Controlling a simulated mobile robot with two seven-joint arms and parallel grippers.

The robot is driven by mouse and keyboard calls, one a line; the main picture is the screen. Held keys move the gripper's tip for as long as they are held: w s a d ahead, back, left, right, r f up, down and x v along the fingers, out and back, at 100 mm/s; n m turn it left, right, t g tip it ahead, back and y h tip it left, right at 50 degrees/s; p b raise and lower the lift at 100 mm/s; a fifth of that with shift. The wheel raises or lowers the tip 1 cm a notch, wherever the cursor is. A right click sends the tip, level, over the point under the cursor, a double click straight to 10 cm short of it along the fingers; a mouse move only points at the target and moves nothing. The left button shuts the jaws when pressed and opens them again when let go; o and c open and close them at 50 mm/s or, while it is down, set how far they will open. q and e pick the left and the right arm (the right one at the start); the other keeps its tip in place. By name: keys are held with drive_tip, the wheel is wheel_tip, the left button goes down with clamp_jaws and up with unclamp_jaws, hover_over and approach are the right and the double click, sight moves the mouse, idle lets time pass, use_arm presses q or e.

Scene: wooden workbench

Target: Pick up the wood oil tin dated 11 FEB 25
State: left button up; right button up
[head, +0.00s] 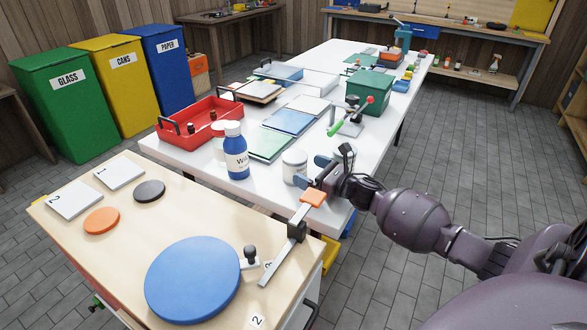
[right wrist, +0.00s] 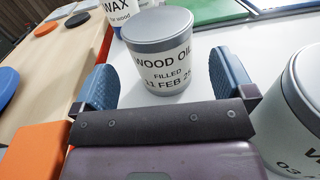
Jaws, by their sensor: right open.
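The wood oil tin (right wrist: 160,62) is white with a grey lid. Its label reads WOOD OIL, FILLED, then a date that looks like 11 FEB 25, its ends partly cut by the tin's curve. It stands upright on the white bench, and in the head view it is the tin (head: 294,167) near the front right corner. My right gripper (right wrist: 164,84) is open, with its blue fingers on either side of the tin's near part and gaps at both sides. It comes in from the right in the head view (head: 314,174). My left gripper is out of view.
A second labelled tin (right wrist: 302,115), its date starting 03, stands close to the right finger. A blue and white wax bottle (head: 236,152) stands left of the tin. A red tray (head: 200,122) and green and blue panels (head: 288,121) lie farther back.

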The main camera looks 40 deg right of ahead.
sight(296, 164)
drive_tip(key=shift+b+x, duration=0.35)
drive_tip(key=shift+x, duration=2.2)
drive_tip(key=shift+c, duration=0.5)
drive_tip(key=c, duration=1)
drive_tip(key=shift+r, duration=0.1)
